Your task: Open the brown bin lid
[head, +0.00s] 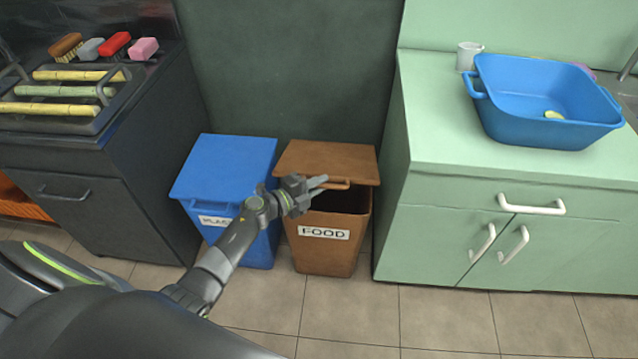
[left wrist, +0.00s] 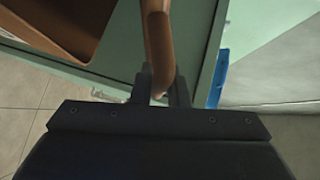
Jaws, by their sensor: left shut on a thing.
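The brown bin (head: 325,250) stands on the floor with a label reading FOOD. Its brown lid (head: 330,158) is raised a little at the front, and a dark gap shows between lid and bin. My left gripper (head: 320,184) is at the lid's front edge, shut on the lid handle (head: 338,185). In the left wrist view the brown handle (left wrist: 158,45) runs between the two fingers (left wrist: 160,88), and part of the brown bin (left wrist: 60,25) shows at upper left. My right gripper is not in view.
A blue bin (head: 225,170) stands just left of the brown one. A green cabinet (head: 430,230) with white handles is close on the right. A dark counter (head: 130,140) with sugarcane pieces is at left. Tiled floor (head: 350,310) is clear in front.

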